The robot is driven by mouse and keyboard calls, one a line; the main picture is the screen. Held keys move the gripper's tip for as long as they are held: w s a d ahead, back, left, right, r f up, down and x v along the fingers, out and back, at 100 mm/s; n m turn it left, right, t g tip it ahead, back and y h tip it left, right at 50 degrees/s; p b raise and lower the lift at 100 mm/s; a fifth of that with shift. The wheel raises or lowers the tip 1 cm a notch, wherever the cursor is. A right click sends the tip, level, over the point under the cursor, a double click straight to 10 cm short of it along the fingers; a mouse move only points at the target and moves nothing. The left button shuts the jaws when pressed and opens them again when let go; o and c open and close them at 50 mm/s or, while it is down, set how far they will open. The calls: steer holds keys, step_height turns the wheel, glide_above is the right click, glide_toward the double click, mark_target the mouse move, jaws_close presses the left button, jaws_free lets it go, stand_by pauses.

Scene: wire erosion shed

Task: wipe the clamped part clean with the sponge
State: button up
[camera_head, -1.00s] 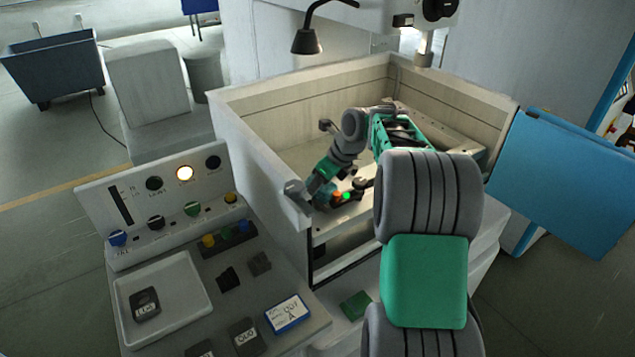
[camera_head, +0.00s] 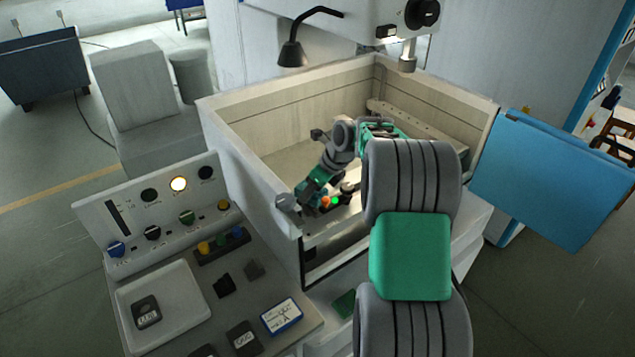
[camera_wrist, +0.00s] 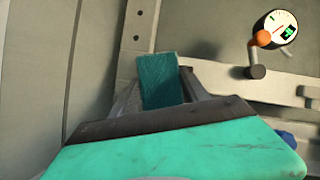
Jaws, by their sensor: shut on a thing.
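A teal sponge (camera_wrist: 160,80) is between the two fingers of my gripper (camera_wrist: 163,88) in the wrist view. The gripper is shut on it. The sponge's far end lies over or beside a pale metal rail with holes (camera_wrist: 140,22); I cannot tell if they touch. In the head view my gripper is low inside the open work tank (camera_head: 285,100), near its front left corner, and my arm partly hides that area. I cannot make out the clamped part clearly in either view.
A round gauge (camera_wrist: 282,27) with an orange knob is right of the sponge, above a pale crossbar (camera_wrist: 225,75). The tank walls stand close around my arm. A control panel (camera_head: 160,205) and tray (camera_head: 165,305) are at left, a blue door (camera_head: 545,175) at right.

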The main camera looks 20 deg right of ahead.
steer(key=shift+s+a, duration=0.25)
steer(key=shift+a, duration=0.4)
steer(key=shift+w+a, duration=0.15)
steer(key=shift+a, duration=0.1)
step_height(320, 180, up, 3)
steer(key=shift+d+r+p, duration=0.1)
steer(key=shift+r+p, duration=0.1)
steer(key=shift+p, duration=0.7)
steer(key=shift+w+r, duration=0.1)
steer(key=shift+r, duration=1.25)
steer(key=shift+r, duration=0.1)
steer(key=shift+r, duration=1.4)
